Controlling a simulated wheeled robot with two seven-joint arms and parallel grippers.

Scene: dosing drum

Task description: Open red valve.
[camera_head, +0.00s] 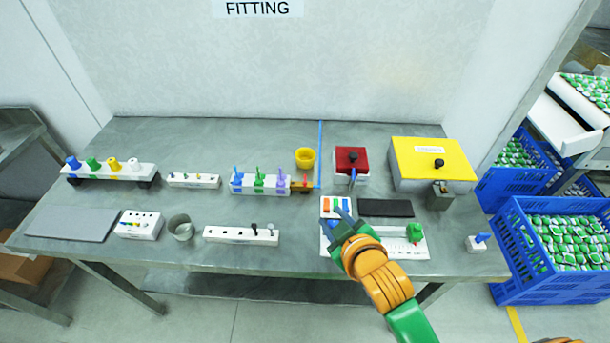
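A small red valve (305,181) stands upright on an orange-brown block at the right end of the white valve rack (247,189). Blue (238,177), green (259,178) and purple (281,180) valves stand in a row to its left. My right gripper (338,212) reaches in from the lower right, over the small white holder with coloured pieces (328,203). It is to the right of and nearer than the red valve, apart from it. Its fingers look spread, with nothing seen between them. My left gripper is not in view.
A yellow cup (305,158) stands behind the red valve. A thin blue strip (320,140) runs just right of it. A red-lidded box (351,160) and a yellow-lidded box (433,160) stand behind my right gripper. The table front between the racks is partly clear.

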